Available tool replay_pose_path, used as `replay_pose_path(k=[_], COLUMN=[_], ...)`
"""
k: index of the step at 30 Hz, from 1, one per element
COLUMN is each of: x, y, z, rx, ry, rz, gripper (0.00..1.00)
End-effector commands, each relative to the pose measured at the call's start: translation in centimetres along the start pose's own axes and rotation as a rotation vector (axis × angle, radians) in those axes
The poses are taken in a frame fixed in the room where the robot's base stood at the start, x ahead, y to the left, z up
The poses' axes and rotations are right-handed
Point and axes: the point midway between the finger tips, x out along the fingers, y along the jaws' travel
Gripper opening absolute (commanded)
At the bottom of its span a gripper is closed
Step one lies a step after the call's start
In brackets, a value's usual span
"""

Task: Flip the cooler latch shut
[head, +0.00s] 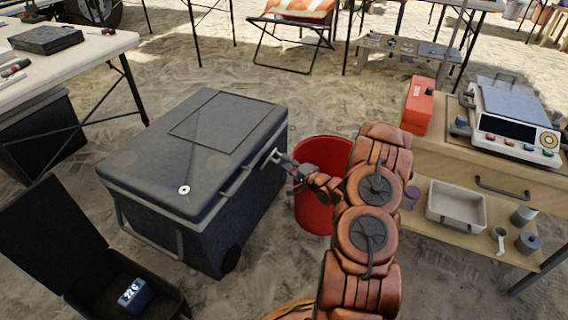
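The dark grey cooler (150,165) stands on the sand left of centre, its lid down. A round light spot (184,190) shows on the front of the lid. Grey bar-shaped fittings (238,180) run along the cooler's right side, near the lid's edge. I cannot clearly make out which part is the latch or how it stands. My gripper (275,157) is at the upper part of that right side, its fingers pointing left at the cooler. It is too small in view to tell whether the fingers are open, shut or touching the cooler.
A red bucket (312,205) stands just right of the cooler, beneath my wrist. An open black case (105,290) holding a blue device (135,294) lies front left. A wooden workbench (440,160) stands at right, a white table (85,50) at upper left.

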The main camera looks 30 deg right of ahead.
Motion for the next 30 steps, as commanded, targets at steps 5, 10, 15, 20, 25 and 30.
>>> replay_pose_path(k=[5,10,15,20,25,30], x=[1.7,2.2,2.2,2.2,2.2,2.2], y=[0.1,0.0,0.0,0.0,0.0,0.0], z=[0.1,0.1,0.1,0.0,0.0,0.0], rx=[-0.001,0.001,0.001,0.001,0.001,0.001], ry=[-0.003,0.0,0.0,0.0,0.0,0.0], rz=[0.0,0.0,0.0,0.0,0.0,0.0], gripper=[0.37,0.37,0.37,0.29,0.11,0.0])
